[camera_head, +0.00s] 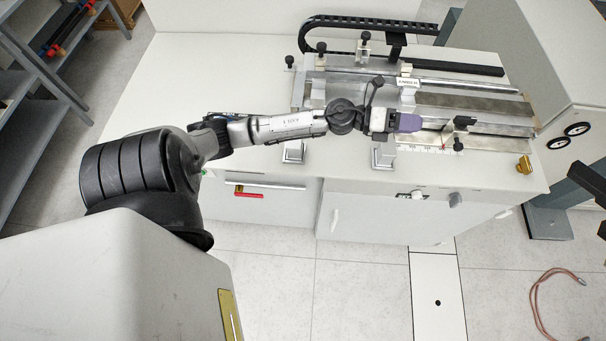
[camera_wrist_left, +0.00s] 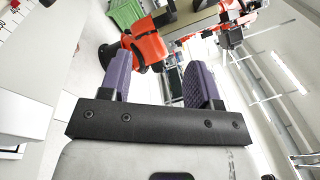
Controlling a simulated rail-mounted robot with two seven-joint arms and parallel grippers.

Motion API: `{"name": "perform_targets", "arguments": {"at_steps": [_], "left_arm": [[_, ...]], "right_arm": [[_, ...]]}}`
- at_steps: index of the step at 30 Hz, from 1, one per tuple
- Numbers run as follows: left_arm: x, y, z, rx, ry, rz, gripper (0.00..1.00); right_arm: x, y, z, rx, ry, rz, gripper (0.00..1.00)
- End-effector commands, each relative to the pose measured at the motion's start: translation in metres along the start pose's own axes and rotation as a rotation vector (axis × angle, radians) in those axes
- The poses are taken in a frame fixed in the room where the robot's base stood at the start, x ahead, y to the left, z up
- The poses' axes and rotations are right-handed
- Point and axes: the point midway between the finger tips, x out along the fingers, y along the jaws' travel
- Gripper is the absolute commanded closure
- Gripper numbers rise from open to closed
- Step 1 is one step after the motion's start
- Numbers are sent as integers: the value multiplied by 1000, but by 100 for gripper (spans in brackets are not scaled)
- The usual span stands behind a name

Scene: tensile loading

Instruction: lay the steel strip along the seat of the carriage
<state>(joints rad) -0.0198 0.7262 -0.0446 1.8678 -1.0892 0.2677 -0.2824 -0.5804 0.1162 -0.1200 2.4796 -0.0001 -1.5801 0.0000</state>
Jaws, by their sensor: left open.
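The test machine's bed (camera_head: 316,92) lies on the white cabinet, with long metal rails and bars along it. A flat grey-brown bar (camera_head: 475,104) lies along its right half; I cannot tell whether it is the steel strip or part of the machine. The carriage and its seat cannot be clearly told apart from the rest of the bed. My left gripper (camera_head: 408,122) reaches over the front half of the bed, its purple fingers pointing right. In the left wrist view its two fingers (camera_wrist_left: 157,78) stand apart with nothing between them. My right gripper does not show.
A black cable chain (camera_head: 370,22) runs behind the bed. A large grey housing (camera_head: 560,75) stands at right. The cabinet top is bare at the left.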

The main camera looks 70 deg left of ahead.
Motion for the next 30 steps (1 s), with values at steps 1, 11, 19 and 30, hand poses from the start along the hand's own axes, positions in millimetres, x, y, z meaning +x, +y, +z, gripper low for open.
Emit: {"name": "perform_targets", "arguments": {"at_steps": [1,11,19,30], "left_arm": [[-5,-2,-14,-142,-100,-2,43],[-86,34,-104,-1101,-750,321,43],[-170,30,-230,-1658,-1050,855,43],[-219,-10,-303,-1878,-1126,1257,43]], "right_arm": [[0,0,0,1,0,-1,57],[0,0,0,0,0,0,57],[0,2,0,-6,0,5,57],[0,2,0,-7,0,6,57]]}}
